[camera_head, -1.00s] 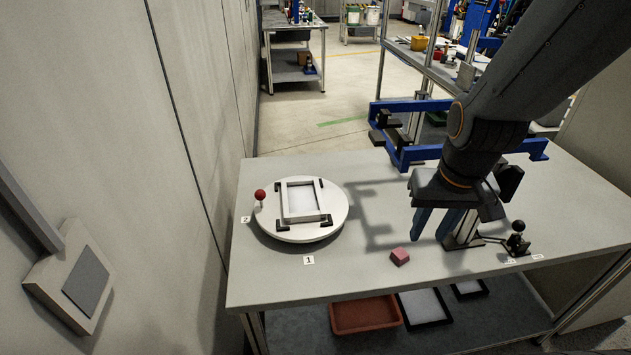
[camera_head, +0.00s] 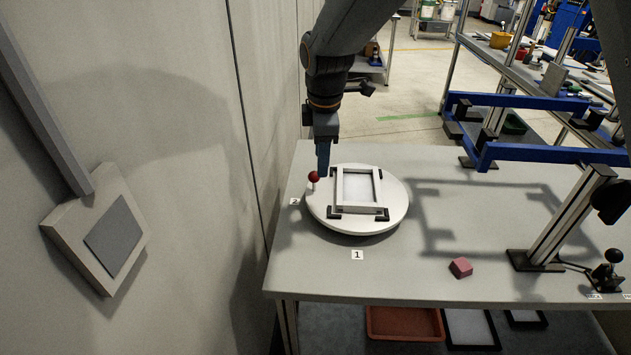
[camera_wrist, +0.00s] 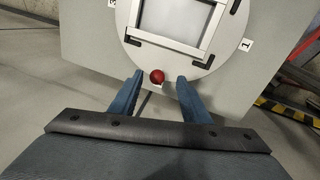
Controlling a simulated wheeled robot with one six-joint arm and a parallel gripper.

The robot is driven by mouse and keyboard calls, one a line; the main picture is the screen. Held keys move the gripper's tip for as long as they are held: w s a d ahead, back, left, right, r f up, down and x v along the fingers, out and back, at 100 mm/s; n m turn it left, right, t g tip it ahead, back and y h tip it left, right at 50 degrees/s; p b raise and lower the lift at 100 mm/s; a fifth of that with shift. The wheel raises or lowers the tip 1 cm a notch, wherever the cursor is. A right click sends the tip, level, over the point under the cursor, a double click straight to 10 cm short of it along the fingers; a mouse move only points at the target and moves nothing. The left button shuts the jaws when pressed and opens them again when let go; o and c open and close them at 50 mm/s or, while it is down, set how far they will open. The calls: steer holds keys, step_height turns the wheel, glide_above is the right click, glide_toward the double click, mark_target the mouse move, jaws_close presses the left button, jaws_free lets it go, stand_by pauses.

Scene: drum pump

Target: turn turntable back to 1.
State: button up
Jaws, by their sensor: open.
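The white round turntable (camera_head: 385,222) stands at the left of the table and carries a white frame (camera_head: 357,190) held by black corner clips. Its red knob (camera_head: 314,177) is at the turntable's left edge, near the label 2 (camera_head: 294,202). The label 1 (camera_head: 357,254) is on the table in front of the turntable. My gripper (camera_head: 323,160) points down right at the knob. In the wrist view my gripper (camera_wrist: 158,82) is open, and the red knob (camera_wrist: 157,76) shows between its blue fingertips. I cannot tell whether a finger touches it.
A pink block (camera_head: 461,268) lies on the table to the right. A blue frame fixture (camera_head: 530,150) on a metal post and a black-knobbed lever (camera_head: 608,272) stand farther right. A wall with a panel (camera_head: 110,235) is close on the left.

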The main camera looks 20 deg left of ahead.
mark_target(315, 173)
steer(key=shift+s+a+f+n, duration=0.15)
steer(key=shift+a+n, duration=0.15)
steer(key=shift+a, duration=0.4)
steer(key=shift+a+f, duration=0.15)
steer(key=shift+f, duration=0.15)
steer(key=shift+w+a+f+p, duration=0.15)
steer(key=shift+f+p, duration=0.25)
steer(key=shift+f, duration=0.75)
steer(key=shift+w+f+p, duration=0.3)
steer(key=shift+f+p, duration=0.1)
steer(key=shift+f, duration=0.75)
steer(key=shift+w+a+f+p, duration=0.15)
steer(key=shift+f+p, duration=0.25)
steer(key=shift+f, duration=0.75)
steer(key=shift+c, duration=0.5)
jaws_close()
